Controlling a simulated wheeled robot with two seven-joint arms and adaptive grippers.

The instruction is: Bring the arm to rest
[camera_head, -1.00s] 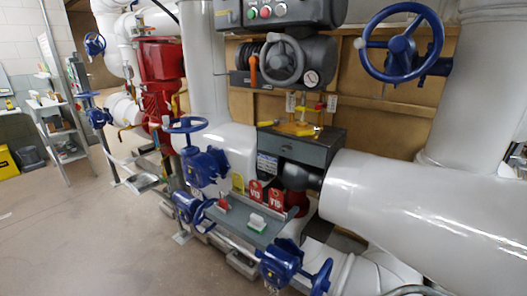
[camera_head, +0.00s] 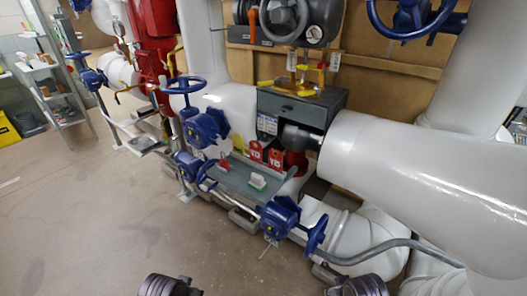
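Dark, ridged parts of my two arms show at the bottom edge in the head view, one left of the middle and one right of it. Both are cut off by the frame. No gripper fingers can be made out, so neither gripper's opening shows. Nothing is seen held, and the visible arm parts appear clear of the pipes and valves.
A blue valve (camera_head: 279,215) with a handwheel is closest to my arms. Behind it are a grey tray (camera_head: 236,181) with red and green-white items, a grey drawer cabinet (camera_head: 297,112) and a large white pipe (camera_head: 400,165). Open floor (camera_head: 90,225) lies left.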

